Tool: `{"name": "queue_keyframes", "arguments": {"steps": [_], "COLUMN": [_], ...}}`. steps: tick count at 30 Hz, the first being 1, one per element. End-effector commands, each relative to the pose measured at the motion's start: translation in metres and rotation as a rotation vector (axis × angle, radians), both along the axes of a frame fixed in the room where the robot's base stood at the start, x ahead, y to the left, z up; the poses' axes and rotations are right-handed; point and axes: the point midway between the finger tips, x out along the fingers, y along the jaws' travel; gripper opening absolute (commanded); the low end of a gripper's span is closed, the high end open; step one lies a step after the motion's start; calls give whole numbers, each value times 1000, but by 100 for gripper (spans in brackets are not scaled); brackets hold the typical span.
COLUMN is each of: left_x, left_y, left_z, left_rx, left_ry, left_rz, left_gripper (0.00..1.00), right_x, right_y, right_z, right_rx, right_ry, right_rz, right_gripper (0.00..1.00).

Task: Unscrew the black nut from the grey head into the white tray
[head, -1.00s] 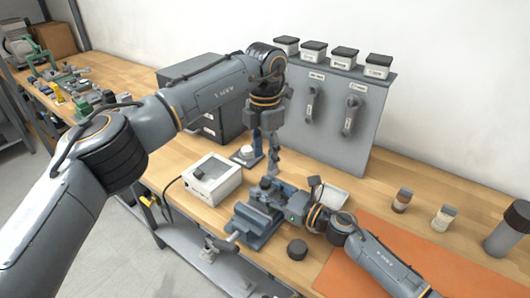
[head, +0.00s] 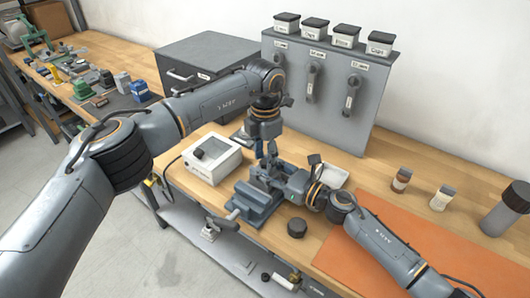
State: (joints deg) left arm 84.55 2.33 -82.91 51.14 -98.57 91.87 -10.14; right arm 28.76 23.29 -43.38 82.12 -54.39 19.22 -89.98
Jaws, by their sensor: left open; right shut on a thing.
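The blue-grey vise (head: 257,204) stands on the bench at centre. The grey head (head: 262,172) at its jaws is mostly hidden by my grippers. My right gripper (head: 278,177) comes in from the right, low over the vise, and is shut on what seems to be the grey head. My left gripper (head: 265,151) points down from above, open, with its fingers close over the head. I cannot make out the black nut there. The white tray (head: 333,177) lies behind my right wrist, partly hidden.
A black round piece (head: 296,227) lies right of the vise. A white box with a dark screen (head: 212,159) stands left. A grey panel with hanging tools (head: 325,95) and a dark cabinet (head: 200,60) stand behind. An orange mat (head: 400,245) and small jars (head: 402,179) are at right.

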Motion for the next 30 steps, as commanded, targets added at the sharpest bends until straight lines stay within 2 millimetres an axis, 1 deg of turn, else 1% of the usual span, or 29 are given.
{"name": "queue_keyframes", "arguments": {"steps": [2, 5, 6, 9, 12, 15, 30], "left_x": [0, 0, 0, 0, 0, 0, 0], "left_y": [0, 0, 0, 0, 0, 0, 0], "left_z": [0, 0, 0, 0, 0, 1, 1], "left_rx": [0, 0, 0, 0, 0, 0, 0], "left_ry": [0, 0, 0, 0, 0, 0, 0], "left_rz": [0, 0, 0, 0, 7, 75, 69], "left_gripper": [45, 27, 19, 0, 0, 0, 0], "right_x": [1, 1, 1, 1, 1, 1, 1], "right_y": [-1, -1, -1, -1, -1, -1, -1], "right_z": [1, 1, 1, 1, 1, 1, 1], "right_rx": [0, 0, 0, 0, 0, 0, 0], "right_ry": [-1, -1, -1, -1, -1, -1, -1], "right_rz": [-2, -2, -2, -2, -2, -2, -2], "right_gripper": [0, 0, 0, 0, 0, 0, 0]}}
